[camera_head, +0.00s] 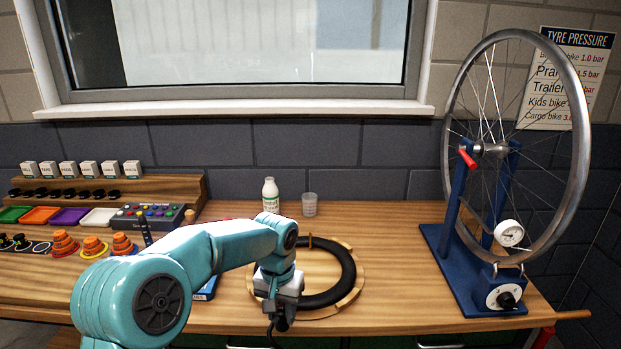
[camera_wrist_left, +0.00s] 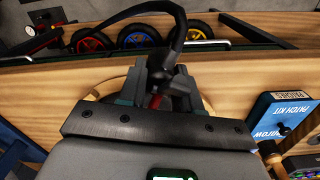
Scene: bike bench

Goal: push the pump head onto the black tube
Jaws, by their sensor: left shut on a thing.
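The black tube (camera_head: 346,283) lies as a ring on a round wooden board (camera_head: 358,268) on the bench. My left gripper (camera_head: 282,312) is over the near left part of the ring. In the left wrist view, the left gripper (camera_wrist_left: 166,82) is shut on the black pump head (camera_wrist_left: 156,57), whose black hose rises toward the top. A small red part (camera_wrist_left: 155,101) shows between the jaws. The gripper hides the tube's valve, and I cannot tell if the pump head touches it. My right gripper is in neither view.
A blue patch kit box (camera_wrist_left: 283,118) lies beside the board. A white bottle (camera_head: 270,195) and a grey cup (camera_head: 309,205) stand behind it. The wheel on its blue stand (camera_head: 462,262) is at the right. Bench is clear between board and stand.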

